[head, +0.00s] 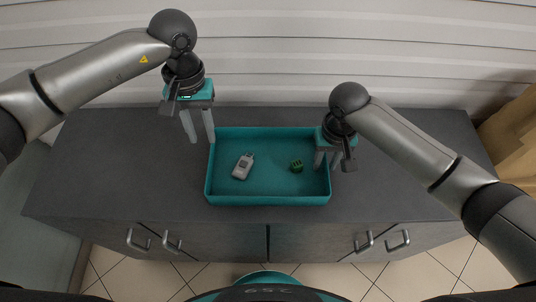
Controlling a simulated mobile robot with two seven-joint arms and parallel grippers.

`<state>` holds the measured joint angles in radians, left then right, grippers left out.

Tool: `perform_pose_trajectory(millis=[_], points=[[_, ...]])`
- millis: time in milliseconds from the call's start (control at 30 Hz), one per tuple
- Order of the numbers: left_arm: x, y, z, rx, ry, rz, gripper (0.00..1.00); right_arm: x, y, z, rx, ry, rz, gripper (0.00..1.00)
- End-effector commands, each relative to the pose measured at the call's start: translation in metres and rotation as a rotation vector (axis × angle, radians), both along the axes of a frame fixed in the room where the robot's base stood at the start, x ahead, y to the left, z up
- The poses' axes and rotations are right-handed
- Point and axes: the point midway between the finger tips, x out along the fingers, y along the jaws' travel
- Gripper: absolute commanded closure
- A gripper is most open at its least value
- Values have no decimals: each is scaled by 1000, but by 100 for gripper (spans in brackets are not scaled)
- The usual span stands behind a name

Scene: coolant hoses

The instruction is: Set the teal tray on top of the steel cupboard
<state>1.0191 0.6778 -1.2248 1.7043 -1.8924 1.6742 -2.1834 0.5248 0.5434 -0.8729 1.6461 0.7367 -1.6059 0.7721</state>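The teal tray (268,199) is a shallow rectangular box, level over the dark grey top of the steel cupboard (120,170), and looks to rest on it. A small grey device (243,167) and a small green block (297,166) lie inside the tray. My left gripper (202,139) is open and empty, its fingers pointing down just left of the tray's left wall near the back corner. My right gripper (326,165) is at the right wall, fingers apart, one on the inner side and one near the outer side. Contact with the wall is hard to see.
The cupboard front has several metal handles (172,243) along the near edge. A pale slatted wall (270,60) stands behind. Cardboard (513,140) shows at the right edge. The cupboard top is clear left and right of the tray. The floor (120,275) is tiled.

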Motion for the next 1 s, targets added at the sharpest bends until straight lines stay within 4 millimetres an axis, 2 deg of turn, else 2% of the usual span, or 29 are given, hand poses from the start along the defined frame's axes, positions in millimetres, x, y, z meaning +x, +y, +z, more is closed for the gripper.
perform_pose_trajectory(millis=[100, 267, 367, 700, 833, 1000], points=[[2, 0, 13, 0, -2, 0, 65, 0, 0, 0, 0, 0, 0, 65], [2, 0, 19, 1, 1, 0, 65, 1, 0, 6, 2, -2, 1, 65], [2, 0, 19, 1, 1, 0, 65, 2, 0, 19, 2, -5, 0, 65], [2, 0, 19, 1, 1, 0, 65, 1, 0, 90, 1, -5, 1, 65], [2, 0, 19, 1, 1, 0, 65, 1, 0, 109, 1, -3, 0, 65], [2, 0, 19, 1, 1, 0, 65, 0, 0, 120, 0, -1, 0, 65]])
